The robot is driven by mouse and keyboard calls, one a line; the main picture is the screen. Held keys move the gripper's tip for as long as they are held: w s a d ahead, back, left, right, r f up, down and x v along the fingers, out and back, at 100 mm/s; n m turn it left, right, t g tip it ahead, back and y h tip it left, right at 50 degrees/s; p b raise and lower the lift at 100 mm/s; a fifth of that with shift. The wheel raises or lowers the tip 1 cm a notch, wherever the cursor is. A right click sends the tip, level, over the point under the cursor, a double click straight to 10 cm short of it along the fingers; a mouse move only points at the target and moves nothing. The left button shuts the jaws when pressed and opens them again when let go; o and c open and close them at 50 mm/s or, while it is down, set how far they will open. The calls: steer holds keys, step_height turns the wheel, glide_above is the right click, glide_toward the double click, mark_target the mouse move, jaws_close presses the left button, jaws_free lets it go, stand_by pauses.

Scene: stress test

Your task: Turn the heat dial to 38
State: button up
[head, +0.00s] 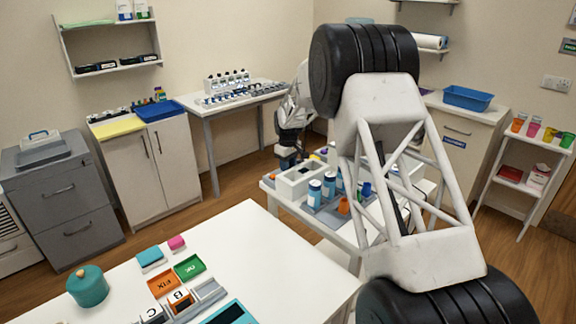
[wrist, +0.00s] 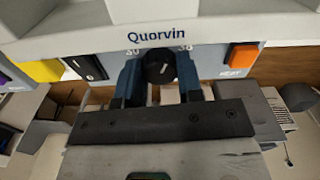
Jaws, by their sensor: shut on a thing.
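The heat dial (wrist: 160,68) is a round black knob with a pale pointer mark, on the front of a white-and-grey device (wrist: 100,42) lettered "Quorvin". The mark leans up and to the right. A label that looks like "30" is up left of the dial, and "38" (wrist: 184,48) is up right. My gripper (wrist: 160,74) has its two blue fingers on either side of the dial, shut on it. In the head view my arm's end reaches down at the far table, and the dial cannot be made out there.
On the device, an orange switch (wrist: 243,57) marked "HEAT" is to the right; a black rocker switch (wrist: 84,67) and a yellow part (wrist: 45,70) are to the left. Bottles (head: 314,190) stand on the far table. The near white table (head: 255,245) holds trays and blocks.

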steer(key=m, duration=0.7)
stand_by(0.5)
steer(key=o, duration=0.7)
steer(key=shift+c, duration=0.2)
steer(key=shift+r, duration=3.9)
